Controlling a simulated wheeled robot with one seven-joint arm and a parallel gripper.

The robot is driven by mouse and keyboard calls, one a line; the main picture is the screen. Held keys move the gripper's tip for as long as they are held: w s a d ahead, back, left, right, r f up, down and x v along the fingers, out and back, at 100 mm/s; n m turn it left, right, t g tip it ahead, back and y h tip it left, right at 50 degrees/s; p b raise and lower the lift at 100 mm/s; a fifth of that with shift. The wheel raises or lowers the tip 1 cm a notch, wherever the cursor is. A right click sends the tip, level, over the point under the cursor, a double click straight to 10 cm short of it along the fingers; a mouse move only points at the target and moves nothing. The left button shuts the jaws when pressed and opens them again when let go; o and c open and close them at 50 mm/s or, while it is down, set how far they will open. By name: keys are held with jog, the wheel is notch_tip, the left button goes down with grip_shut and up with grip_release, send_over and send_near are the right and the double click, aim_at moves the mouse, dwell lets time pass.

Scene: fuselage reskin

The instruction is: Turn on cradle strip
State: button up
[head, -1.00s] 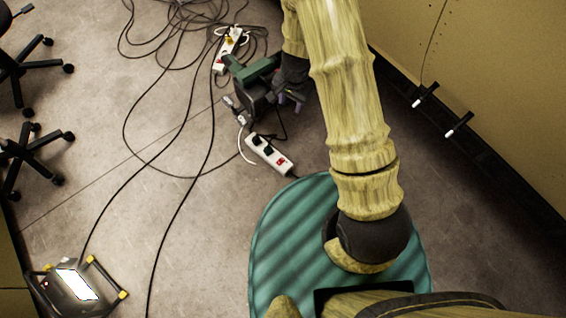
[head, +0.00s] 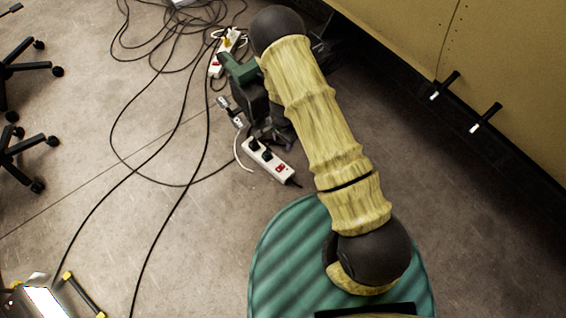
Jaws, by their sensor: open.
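A white power strip (head: 268,160) lies on the floor just above the teal ridged base, with dark plugs in its upper left part and a red switch (head: 280,167) near its lower right end. A second white strip (head: 224,52) with a yellow plug and a red part lies farther up. The frames do not show which is the cradle strip. My gripper (head: 275,140) is open and empty, its purple-tinted fingertips close above the nearer strip's upper edge in the picture. I cannot tell whether they touch it. My arm partly hides the gripper.
A green and dark item (head: 240,70) is beside my gripper. Black cables (head: 190,165) loop over the floor at left. A work lamp (head: 40,300) is at lower left, chair legs (head: 25,150) at far left. A tan panel (head: 500,90) borders the right. Floor right of my arm is clear.

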aim_at(283, 165)
notch_tip(283, 165, down, 17)
jog(key=b, duration=0.9)
jog(key=shift+f, duration=0.2)
jog(key=shift+c, duration=0.4)
grip_shut()
jog(key=shift+s+a+r+t+h+p, duration=0.25)
jog(key=shift+t+h+p, duration=0.25)
jog(key=shift+p, duration=0.35)
jog(key=shift+t+h+p, duration=0.5)
jog(key=shift+h+p, duration=0.05)
jog(key=shift+h, duration=0.05)
jog(key=shift+o, duration=0.4)
grip_release()
